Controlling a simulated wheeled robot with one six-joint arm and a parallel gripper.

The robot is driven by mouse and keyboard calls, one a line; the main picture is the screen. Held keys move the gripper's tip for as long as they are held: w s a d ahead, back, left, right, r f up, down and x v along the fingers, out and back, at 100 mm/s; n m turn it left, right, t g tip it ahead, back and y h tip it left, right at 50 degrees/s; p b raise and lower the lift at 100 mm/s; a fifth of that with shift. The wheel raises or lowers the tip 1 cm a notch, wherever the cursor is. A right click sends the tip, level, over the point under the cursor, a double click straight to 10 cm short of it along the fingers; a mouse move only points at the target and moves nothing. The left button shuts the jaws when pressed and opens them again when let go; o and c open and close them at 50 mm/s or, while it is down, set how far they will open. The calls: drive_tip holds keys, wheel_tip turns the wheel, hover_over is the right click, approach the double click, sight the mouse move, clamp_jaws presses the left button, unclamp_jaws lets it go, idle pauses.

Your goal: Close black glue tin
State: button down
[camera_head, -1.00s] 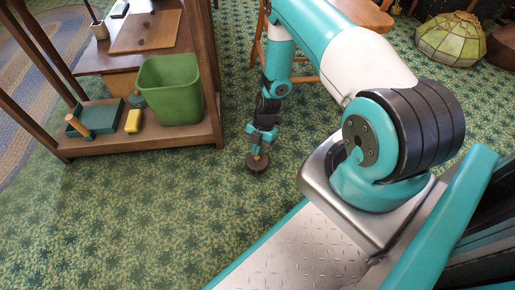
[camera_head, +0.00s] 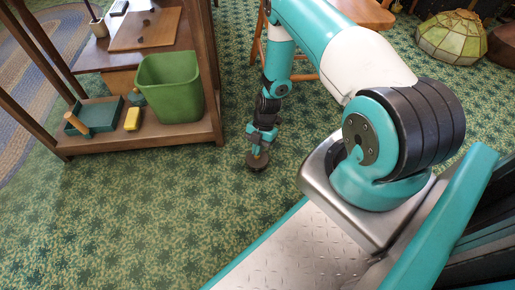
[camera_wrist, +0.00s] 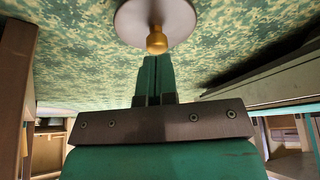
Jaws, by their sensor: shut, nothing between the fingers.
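The glue tin (camera_head: 257,164) shows in the head view as a small dark round thing low on the green carpet, right below my gripper (camera_head: 257,151). In the wrist view its round grey-brown top (camera_wrist: 180,22) has a brass-coloured knob (camera_wrist: 157,41) at the near side. The top is cut off by the frame's upper edge. My gripper (camera_wrist: 156,60) is shut and empty, its teal fingers together with their tips just under the knob in the picture. I cannot tell whether they touch it. The tin's body is mostly hidden.
A wooden shelf unit (camera_head: 185,135) stands to the left, with a green bin (camera_head: 170,88), a yellow block (camera_head: 132,119) and a teal tray (camera_head: 95,117). A wooden stool (camera_head: 355,17) is behind my arm. The carpet (camera_head: 150,220) in front is clear.

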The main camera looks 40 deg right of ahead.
drive_tip(key=shift+r+p, duration=2.8)
drive_tip(key=shift+r, duration=0.6)
drive_tip(key=w+a+r+m+p, duration=0.15)
drive_tip(key=a+r, duration=0.25)
drive_tip(key=r, duration=0.6)
drive_tip(key=w+a+r+m+p, duration=0.1)
drive_tip(key=a+r+m, duration=0.2)
drive_tip(key=r, duration=0.8)
drive_tip(key=w+a+r+m+p, duration=0.2)
drive_tip(key=a+r, duration=0.2)
drive_tip(key=r, duration=0.6)
drive_tip(key=s+a+r+m+t+p, duration=0.1)
drive_tip(key=s+a+r+m, duration=0.2)
drive_tip(key=r, duration=0.4)
drive_tip(key=s+a+r+m+p, duration=0.1)
drive_tip(key=s+a+r, duration=0.3)
drive_tip(key=r, duration=0.3)
drive_tip(key=s+a+r+m+p, duration=0.3)
drive_tip(key=s+r+m, duration=0.2)
drive_tip(key=s+r, duration=0.75)
wheel_tip(320, 180, up, 36)
drive_tip(key=s+p, duration=0.1)
drive_tip(key=p, duration=3.6)
drive_tip(key=shift+s+t, duration=0.15)
drive_tip(key=shift+t, duration=0.15)
drive_tip(key=shift+n, duration=0.25)
